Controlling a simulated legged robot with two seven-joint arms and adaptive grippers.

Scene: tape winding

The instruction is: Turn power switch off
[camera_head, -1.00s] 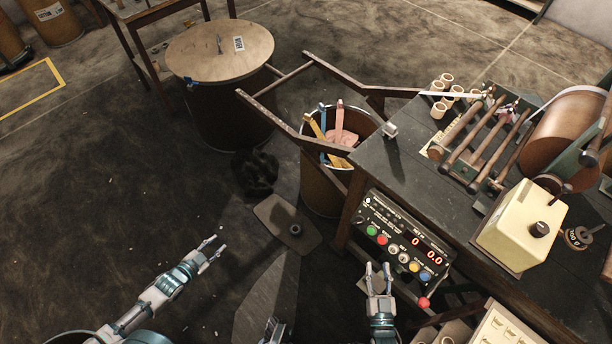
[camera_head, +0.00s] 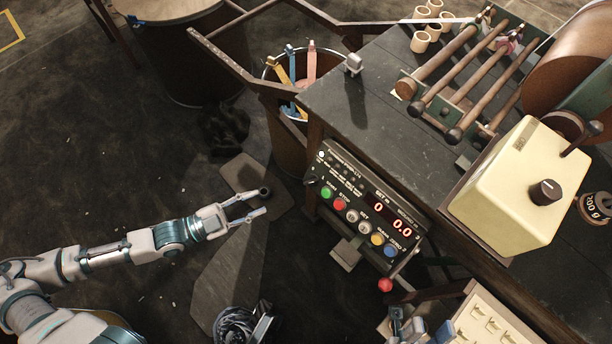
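The control panel (camera_head: 367,208) on the front of the dark workbench has a lit red display reading 0 and 0.0 and a row of coloured buttons. A small light-coloured control (camera_head: 321,156) sits at its upper left corner; I cannot tell for sure that this is the power switch. My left gripper (camera_head: 260,201) is open and empty, left of the panel and apart from it.
A red-tipped lever (camera_head: 386,284) sticks out below the panel. A cream box with a black knob (camera_head: 546,192) and a roller frame stand on the workbench (camera_head: 375,110). A bin (camera_head: 290,147) with coloured tools stands behind. A panel of light switches (camera_head: 492,325) is at lower right.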

